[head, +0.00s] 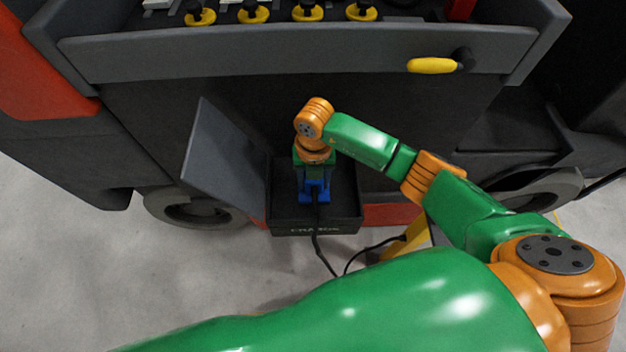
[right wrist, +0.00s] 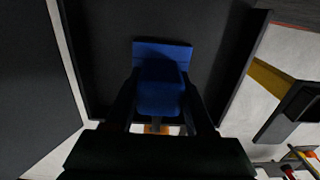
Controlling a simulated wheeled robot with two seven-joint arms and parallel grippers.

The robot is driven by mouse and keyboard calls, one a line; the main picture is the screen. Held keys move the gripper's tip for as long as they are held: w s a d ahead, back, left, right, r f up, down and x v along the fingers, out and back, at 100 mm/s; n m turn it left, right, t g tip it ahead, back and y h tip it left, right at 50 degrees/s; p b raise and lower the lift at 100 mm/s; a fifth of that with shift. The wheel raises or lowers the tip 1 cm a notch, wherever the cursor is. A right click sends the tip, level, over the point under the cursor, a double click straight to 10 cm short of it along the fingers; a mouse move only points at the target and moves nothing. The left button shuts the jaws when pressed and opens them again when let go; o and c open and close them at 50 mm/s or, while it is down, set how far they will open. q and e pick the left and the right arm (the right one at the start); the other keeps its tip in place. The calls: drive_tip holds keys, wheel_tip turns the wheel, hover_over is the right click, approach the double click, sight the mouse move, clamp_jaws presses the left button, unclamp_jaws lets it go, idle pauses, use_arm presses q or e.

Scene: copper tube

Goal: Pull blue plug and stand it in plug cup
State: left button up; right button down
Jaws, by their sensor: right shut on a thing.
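The blue plug (head: 316,190) is at the open dark charge box in the side of the machine, with a black cable hanging from it. My right gripper (head: 314,172) reaches down to it from above. In the right wrist view, the blue plug (right wrist: 160,88) sits between the two dark fingers of my right gripper (right wrist: 160,100), which is shut on it. A wider blue part shows beyond the fingertips. I cannot tell whether the plug is still seated in its socket. I cannot make out the plug cup for sure. My left gripper is out of view.
The box's grey flap (head: 222,160) stands open on the left. The black cable (head: 322,255) loops over the floor toward a yellow post (head: 408,242). A grey ledge with a yellow handle (head: 432,65) overhangs above. Pale floor (head: 90,270) is free at left.

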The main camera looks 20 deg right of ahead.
drive_tip(key=shift+r, duration=0.15)
drive_tip(key=shift+r+p, duration=2.75)
drive_tip(key=shift+r, duration=0.15)
